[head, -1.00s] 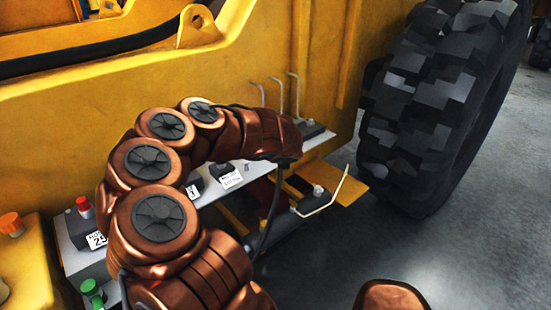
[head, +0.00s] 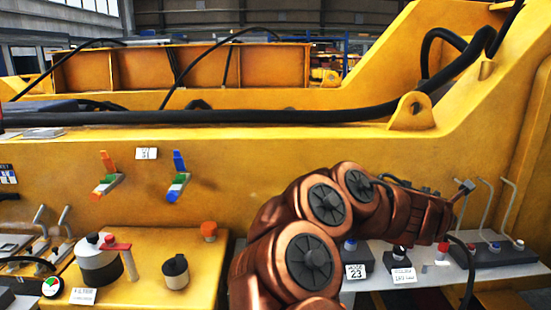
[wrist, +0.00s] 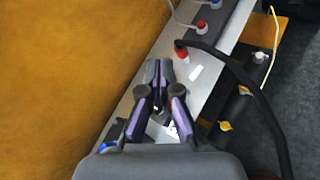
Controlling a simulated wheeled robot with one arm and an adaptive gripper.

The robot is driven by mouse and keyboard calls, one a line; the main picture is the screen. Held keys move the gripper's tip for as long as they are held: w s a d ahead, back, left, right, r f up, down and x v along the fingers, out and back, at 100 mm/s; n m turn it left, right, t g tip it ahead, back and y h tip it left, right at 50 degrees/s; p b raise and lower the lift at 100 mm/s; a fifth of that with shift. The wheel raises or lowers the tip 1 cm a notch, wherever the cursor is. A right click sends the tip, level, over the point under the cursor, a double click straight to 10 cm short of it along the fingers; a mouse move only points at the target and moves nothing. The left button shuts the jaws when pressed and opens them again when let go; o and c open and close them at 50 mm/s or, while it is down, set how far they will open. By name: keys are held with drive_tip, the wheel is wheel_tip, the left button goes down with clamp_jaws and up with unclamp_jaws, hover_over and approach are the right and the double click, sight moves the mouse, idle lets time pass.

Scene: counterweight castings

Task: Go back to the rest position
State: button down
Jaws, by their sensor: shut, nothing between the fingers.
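My gripper (wrist: 158,72) shows in the wrist view with its two dark, purple-edged fingers drawn together at the tips. It is shut and holds nothing. It hangs above a light grey shelf (wrist: 139,102) beside the yellow machine wall (wrist: 60,70). In the head view my copper arm arches from the bottom middle to the right, its far end over the shelf (head: 350,285). The fingertips cannot be made out there.
Dark boxes with metal levers (head: 482,254) stand at the right of the shelf. A white-and-black canister (head: 97,264) and a small black pot (head: 175,272) stand on a yellow ledge at lower left. Orange (head: 105,178) and blue (head: 178,176) handles stick out of the wall. A black cable (wrist: 235,72) crosses near my gripper.

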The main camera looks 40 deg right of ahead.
drive_tip(key=w+a+r+m, duration=0.3)
drive_tip(key=w+a+m, duration=0.45)
drive_tip(key=a, duration=0.25)
drive_tip(key=w+a+f+m+y, duration=0.2)
drive_tip(key=a+f+m+y, duration=0.15)
drive_tip(key=a, duration=0.55)
drive_tip(key=w+a+f+m+y, duration=0.2)
drive_tip(key=a+f, duration=0.2)
drive_tip(key=a, duration=0.6)
drive_tip(key=s+a+f+g+y, duration=0.1)
drive_tip(key=s+a+f+y, duration=0.3)
drive_tip(key=a, duration=1.1)
drive_tip(key=s+a+f+m+g+y, duration=0.1)
drive_tip(key=s+a, duration=0.4)
drive_tip(key=a, duration=0.9)
wheel_tip(320, 180, down, 3)
drive_tip(key=g+y, duration=0.1)
drive_tip(key=y, duration=0.1)
drive_tip(key=shift+a+r+y, duration=0.15)
drive_tip(key=shift+a+y, duration=0.2)
